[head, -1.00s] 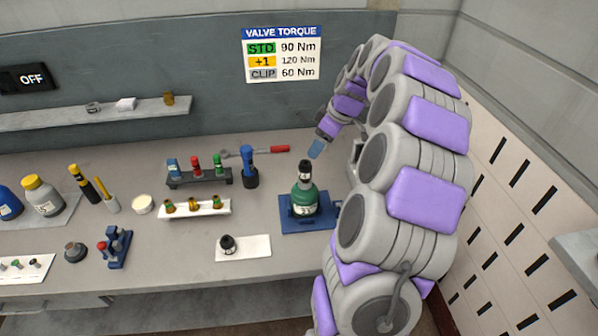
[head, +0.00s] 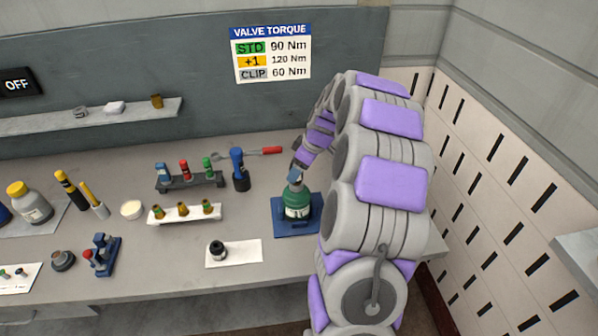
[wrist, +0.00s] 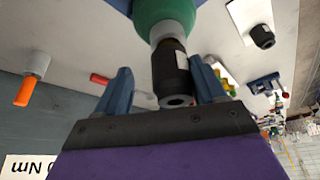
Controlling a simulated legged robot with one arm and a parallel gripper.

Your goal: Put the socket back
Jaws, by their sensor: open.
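The green cylinder (head: 297,200) stands upright on a blue mat (head: 282,228) at the right of the bench. A black socket (wrist: 175,75) sits on the cylinder's neck in the wrist view. My gripper (wrist: 160,68) is open, with its blue fingers on either side of the socket. A gap shows beside the left finger, while the right finger looks close to the socket. In the head view my gripper (head: 296,174) is at the cylinder's top and hides the socket. A dark rack (head: 192,184) holds blue-, red- and green-marked sockets.
A white tray (head: 186,215) holds three small fittings. A black part (head: 217,250) sits on a white pad (head: 245,251) in front.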

